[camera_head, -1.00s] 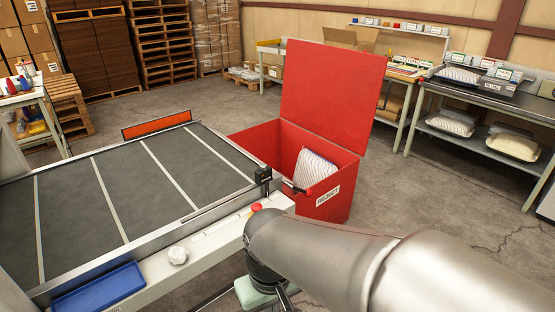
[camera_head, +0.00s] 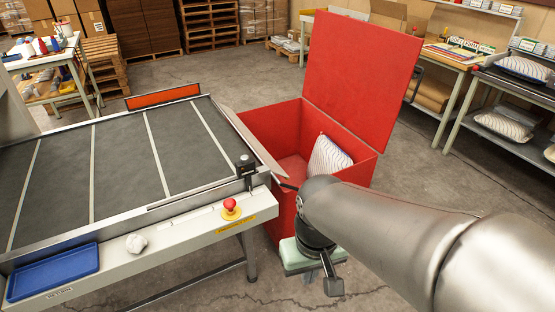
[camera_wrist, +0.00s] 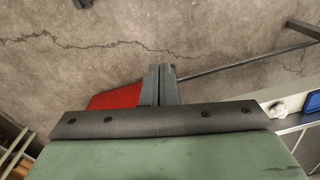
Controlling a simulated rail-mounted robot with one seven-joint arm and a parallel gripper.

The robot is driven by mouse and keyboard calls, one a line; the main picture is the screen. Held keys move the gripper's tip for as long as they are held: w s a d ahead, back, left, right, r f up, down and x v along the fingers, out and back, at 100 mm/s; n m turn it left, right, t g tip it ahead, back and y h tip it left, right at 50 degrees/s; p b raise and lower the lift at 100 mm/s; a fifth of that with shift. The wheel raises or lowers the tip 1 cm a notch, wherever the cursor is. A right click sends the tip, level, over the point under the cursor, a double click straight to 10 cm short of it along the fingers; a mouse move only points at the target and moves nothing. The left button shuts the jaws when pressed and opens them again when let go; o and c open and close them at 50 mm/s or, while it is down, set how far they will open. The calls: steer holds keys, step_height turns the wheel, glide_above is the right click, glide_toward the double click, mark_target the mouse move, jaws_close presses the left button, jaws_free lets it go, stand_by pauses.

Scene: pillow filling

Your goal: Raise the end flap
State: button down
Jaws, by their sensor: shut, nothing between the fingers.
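The end flap (camera_head: 252,142) looks like a thin grey plate along the right end of the conveyor (camera_head: 110,165). It leans outward at a slant beside the red bin, and its near corner is close to my arm. My gripper's green body (camera_head: 305,255) hangs beside the conveyor's near right corner, in front of the bin. In the wrist view my gripper (camera_wrist: 160,70) is shut and empty, with floor beyond the fingertips. The flap cannot be made out there.
The red bin (camera_head: 270,130) stands open off the conveyor's end, with a striped pillow (camera_head: 328,157) inside. Floor is clear in front.

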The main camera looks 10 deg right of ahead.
steer(key=w+a+f+m+t+y+b, duration=0.1)
steer(key=w+a+f+m+y+b, duration=0.3)
steer(key=w+f+m+b, duration=0.65)
steer(key=w+a+f+m+t+y+b, duration=0.1)
steer(key=w+a+f+m+y+b, duration=0.1)
steer(key=w+f+m+y+b, duration=0.6)
steer(key=w+d+f+m+t+h+b, duration=0.2)
steer(key=w+d+f+m+t+b, duration=0.3)
steer(key=m, duration=0.9)
steer(key=w+d+f+m+t+h+b, duration=0.2)
steer(key=w+d+f+m+t+b, duration=0.4)
steer(key=w+d+m, duration=0.8)
step_height(320, 180, down, 5)
steer(key=w+d+t, duration=0.1)
steer(key=w+t, duration=0.1)
steer(key=shift+w+d+r+h+b, duration=0.15)
steer(key=shift+w+d+h+b, duration=0.15)
steer(key=shift+w+h, duration=0.1)
steer(key=shift+a, duration=0.1)
steer(key=r+b+x, duration=0.1)
steer(key=b+x, duration=0.3)
steer(key=x, duration=0.6)
steer(key=shift+w+d+r+b, duration=0.1)
steer(key=shift+d+b, duration=0.1)
steer(key=shift+d, duration=0.8)
steer(key=shift+w+d+r+b, duration=0.1)
steer(key=shift+d+b, duration=0.05)
steer(key=shift+d, duration=0.85)
